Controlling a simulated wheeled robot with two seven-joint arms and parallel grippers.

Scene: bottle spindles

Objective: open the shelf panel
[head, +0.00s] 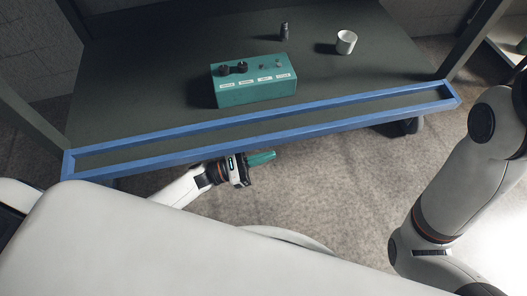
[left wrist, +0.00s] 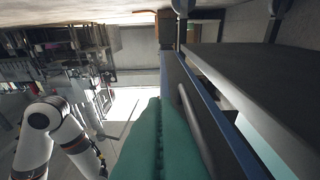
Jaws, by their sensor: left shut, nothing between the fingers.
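A long, narrow blue frame (head: 300,111), which looks like the shelf panel, runs along the near edge of the dark shelf top (head: 150,70). My left gripper (head: 262,158) is just below and in front of the frame near its middle. Its teal fingers are shut and empty. In the left wrist view the shut fingers (left wrist: 160,145) point along a blue edge (left wrist: 205,85), with a dark bar (left wrist: 200,118) close beside them. I cannot tell whether they touch it. My right arm shows at the right of the head view, but its gripper is out of frame.
On the shelf top stand a teal box with knobs (head: 253,89), a white cup (head: 346,42) and a small dark object (head: 284,32). Shelf posts (head: 475,35) rise at both sides. The carpet (head: 330,190) in front of the shelf is clear.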

